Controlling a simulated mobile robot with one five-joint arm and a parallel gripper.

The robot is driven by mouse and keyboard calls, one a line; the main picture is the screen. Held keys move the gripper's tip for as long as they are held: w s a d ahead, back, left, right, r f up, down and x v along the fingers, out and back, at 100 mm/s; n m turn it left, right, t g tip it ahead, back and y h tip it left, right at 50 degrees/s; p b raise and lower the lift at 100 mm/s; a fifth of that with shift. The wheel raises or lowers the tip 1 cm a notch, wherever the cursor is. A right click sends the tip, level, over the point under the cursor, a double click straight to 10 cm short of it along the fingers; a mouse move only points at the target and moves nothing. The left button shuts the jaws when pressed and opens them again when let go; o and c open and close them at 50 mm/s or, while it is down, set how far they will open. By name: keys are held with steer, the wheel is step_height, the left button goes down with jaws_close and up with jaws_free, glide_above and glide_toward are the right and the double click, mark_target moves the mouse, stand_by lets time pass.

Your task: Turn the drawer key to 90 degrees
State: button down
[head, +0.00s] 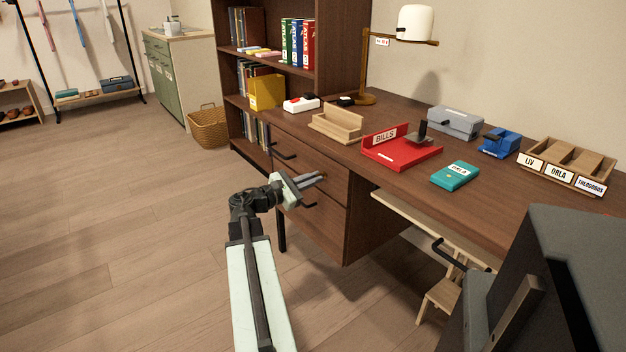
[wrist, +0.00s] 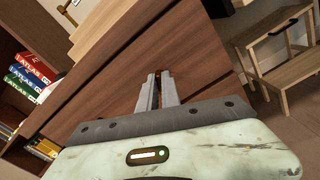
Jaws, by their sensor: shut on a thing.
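The wooden desk drawers (head: 330,222) are at the centre of the head view, with dark handles (head: 308,200) on their fronts. My gripper (head: 318,178) reaches to the drawer front from the left, its fingers close together at the wood. In the wrist view my gripper (wrist: 158,80) meets the brown drawer front (wrist: 110,92), which looks tilted. The drawer key (wrist: 158,73) is a small brassy bit between the fingertips, mostly hidden by them. My gripper is shut on it. I cannot tell the key's angle.
On the desk top are a red BILLS tray (head: 385,152), a teal box (head: 455,175), a wooden holder (head: 338,122) and a lamp (head: 414,22). A wooden step stool (head: 445,290) stands under the desk. The floor (head: 110,220) left of the desk is clear.

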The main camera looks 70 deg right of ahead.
steer(key=m, duration=1.2)
steer(key=shift+s+f+m, duration=0.1)
steer(key=shift+f+m, duration=0.05)
steer(key=shift+m, duration=0.25)
stand_by(0.3)
steer(key=c, duration=1.6)
jaws_free()
steer(key=shift+o, duration=0.2)
steer(key=v, duration=0.8)
steer(key=shift+s, duration=0.1)
